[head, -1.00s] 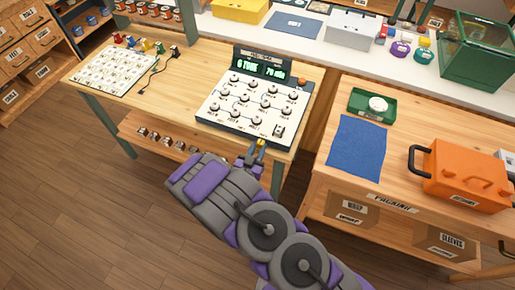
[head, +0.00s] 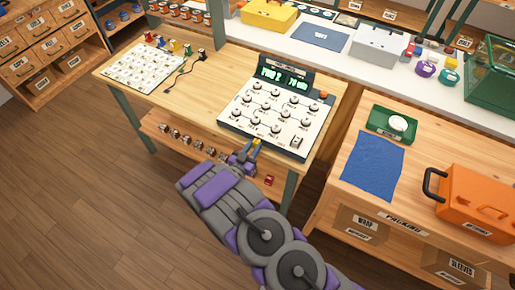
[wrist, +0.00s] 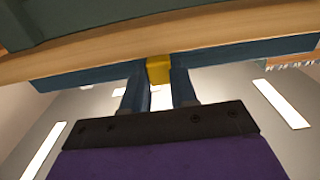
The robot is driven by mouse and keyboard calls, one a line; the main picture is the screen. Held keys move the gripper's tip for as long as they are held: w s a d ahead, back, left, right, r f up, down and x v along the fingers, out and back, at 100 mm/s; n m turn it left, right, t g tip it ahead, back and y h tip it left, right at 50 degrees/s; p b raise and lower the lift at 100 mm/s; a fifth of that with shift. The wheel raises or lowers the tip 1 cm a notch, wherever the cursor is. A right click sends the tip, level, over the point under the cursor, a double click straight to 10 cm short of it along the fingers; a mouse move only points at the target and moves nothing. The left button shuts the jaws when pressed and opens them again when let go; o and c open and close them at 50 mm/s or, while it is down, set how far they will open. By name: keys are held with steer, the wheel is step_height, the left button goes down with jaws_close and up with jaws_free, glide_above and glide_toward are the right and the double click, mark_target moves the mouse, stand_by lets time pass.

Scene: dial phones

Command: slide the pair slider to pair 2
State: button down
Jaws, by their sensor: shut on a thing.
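The tester (head: 276,112), a white panel with several dark knobs and a lit green display, stands on the wooden bench. The display appears to read "PAIR ?" and "70 min". My gripper (head: 251,150) is low at the bench's front edge, in front of the tester. In the wrist view my gripper (wrist: 158,82) has its two blue fingers shut on a yellow block (wrist: 158,68), apparently the pair slider's handle. A dark blue bar (wrist: 85,75) runs sideways behind the fingers, under the wooden edge. Pair marks on the slider cannot be read.
A white picture board (head: 145,65) and a black cable lie at the bench's left. A second bench at right holds a blue mat (head: 372,165), a green tray (head: 392,125) and an orange case (head: 478,205). A shelf with small parts is below the first bench.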

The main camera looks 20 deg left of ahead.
steer(key=c, duration=0.9)
jaws_free()
steer(key=shift+s+a+p, duration=0.25)
steer(key=shift+s+p, duration=0.8)
steer(key=shift+s, duration=1.85)
steer(key=shift+s+a+p, duration=0.2)
steer(key=shift+s+p, duration=0.85)
steer(key=shift+s, duration=1.85)
steer(key=shift+s+a+p, duration=0.25)
steer(key=shift+s+p, duration=0.8)
steer(key=shift+s, duration=1.85)
